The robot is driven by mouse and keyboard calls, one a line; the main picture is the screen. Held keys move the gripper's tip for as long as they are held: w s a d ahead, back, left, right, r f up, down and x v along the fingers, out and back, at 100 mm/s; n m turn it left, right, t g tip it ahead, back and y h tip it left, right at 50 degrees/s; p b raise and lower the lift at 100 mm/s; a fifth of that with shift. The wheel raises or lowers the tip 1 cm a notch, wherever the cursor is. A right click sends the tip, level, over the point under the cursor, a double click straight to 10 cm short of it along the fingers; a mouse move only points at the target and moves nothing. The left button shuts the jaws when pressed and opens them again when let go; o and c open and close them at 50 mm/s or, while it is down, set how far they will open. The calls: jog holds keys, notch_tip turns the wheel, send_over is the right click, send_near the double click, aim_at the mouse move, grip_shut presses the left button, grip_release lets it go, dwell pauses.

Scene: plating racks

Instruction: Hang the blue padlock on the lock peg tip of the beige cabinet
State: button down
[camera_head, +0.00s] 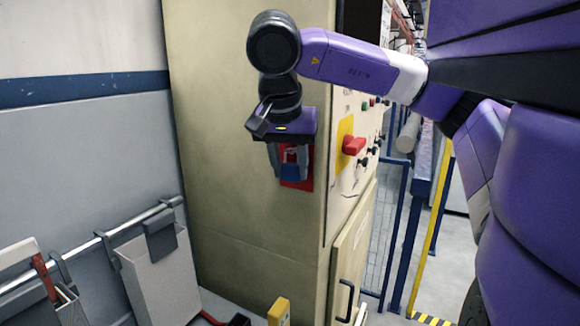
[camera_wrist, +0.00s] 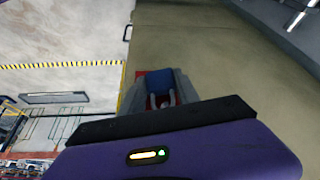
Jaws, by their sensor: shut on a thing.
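The beige cabinet (camera_head: 235,200) stands in the middle of the head view; its side also shows in the wrist view (camera_wrist: 205,45). A red plate (camera_head: 306,170) is on that side, behind my gripper (camera_head: 289,170). My gripper points down and is shut on the blue padlock (camera_head: 291,173), right in front of the red plate. In the wrist view the blue padlock (camera_wrist: 159,82) shows between the fingers (camera_wrist: 158,95). The peg tip is hidden behind the gripper and padlock, and I cannot tell whether the padlock touches it.
A red switch handle (camera_head: 353,146) on a yellow plate juts from the cabinet's adjoining face. A rail (camera_head: 90,246) with a hanging grey bin (camera_head: 158,275) runs along the left wall. A yellow box (camera_head: 279,311) is at the bottom. A blue railing (camera_head: 396,235) stands at right.

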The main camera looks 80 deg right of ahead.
jog(key=c, duration=0.8)
grip_release()
jog(key=shift+s+d, duration=0.1)
jog(key=p+v, duration=0.3)
jog(key=v, duration=0.5)
jog(key=shift+f+p, duration=0.1)
jog(key=shift+p, duration=0.3)
jog(key=shift+w, duration=0.2)
